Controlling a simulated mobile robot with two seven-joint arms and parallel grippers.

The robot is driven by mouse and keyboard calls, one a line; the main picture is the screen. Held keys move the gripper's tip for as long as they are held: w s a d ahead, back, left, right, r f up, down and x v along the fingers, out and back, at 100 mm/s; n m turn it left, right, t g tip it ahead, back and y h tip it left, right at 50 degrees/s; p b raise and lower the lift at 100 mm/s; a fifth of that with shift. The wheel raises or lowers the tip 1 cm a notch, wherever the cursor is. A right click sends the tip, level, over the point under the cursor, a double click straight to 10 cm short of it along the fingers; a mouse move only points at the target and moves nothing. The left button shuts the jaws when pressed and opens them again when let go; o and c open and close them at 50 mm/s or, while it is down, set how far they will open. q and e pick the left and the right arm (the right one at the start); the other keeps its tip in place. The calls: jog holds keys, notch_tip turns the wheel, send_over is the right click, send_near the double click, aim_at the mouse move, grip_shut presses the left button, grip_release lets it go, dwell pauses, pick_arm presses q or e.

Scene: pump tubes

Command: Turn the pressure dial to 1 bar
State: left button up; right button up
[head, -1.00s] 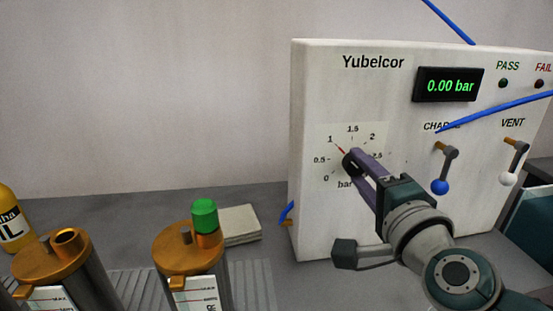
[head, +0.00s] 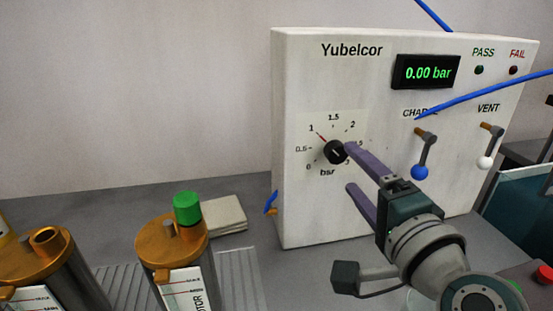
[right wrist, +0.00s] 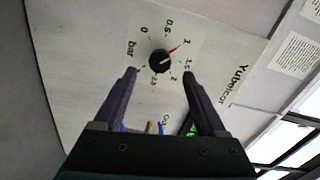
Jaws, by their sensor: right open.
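The pressure dial (head: 335,152) is a black knob on the front of the white Yubelcor box (head: 300,215), with a scale from 0 upward around it. Its red pointer lies at the 1 mark in the head view. It also shows in the right wrist view (right wrist: 160,61), where the red pointer lies at the 1 mark as well. My right gripper (head: 349,167) is open and empty, its purple fingers spread just off the dial. In the right wrist view the fingertips (right wrist: 160,72) are on either side, short of the knob. My left gripper is not in view.
The display (head: 427,72) reads 0.00 bar. A blue-tipped CHARGE lever (head: 422,155) and a white-tipped VENT lever (head: 488,147) are right of the dial. Capped cylinders (head: 172,245) stand at lower left, one with a green knob (head: 187,208). A blue hose (head: 480,94) crosses the box.

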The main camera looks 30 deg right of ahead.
jog(key=shift+v, duration=2.55)
